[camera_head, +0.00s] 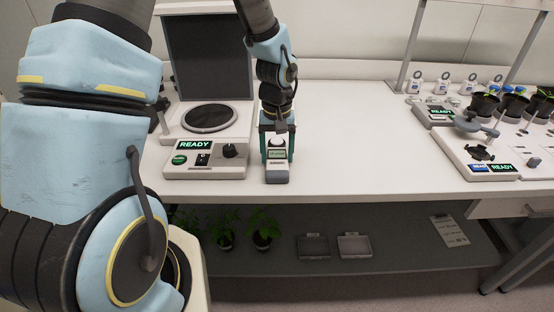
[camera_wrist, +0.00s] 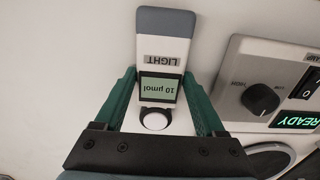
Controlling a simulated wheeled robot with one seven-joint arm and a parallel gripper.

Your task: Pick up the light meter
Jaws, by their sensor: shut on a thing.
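The light meter (camera_head: 277,163) is a white and grey handheld device with a small green screen and a round white sensor dome. It is at the front of the white bench, right of the device with the READY display. In the wrist view the light meter (camera_wrist: 162,60) reads "LIGHT" and "10 µmol", with its grey end pointing away from my gripper. My gripper (camera_head: 277,140) has its green fingers on both sides of the meter and is shut on it. In the wrist view my gripper (camera_wrist: 165,105) frames the dome end. I cannot tell whether the meter touches the bench.
A device with a round dark plate (camera_head: 210,118) and a knob stands close at the left. Another READY device (camera_head: 485,160) and several black pots are at the right. The bench middle (camera_head: 360,140) is clear. Plants and two trays (camera_head: 354,246) sit on the lower shelf.

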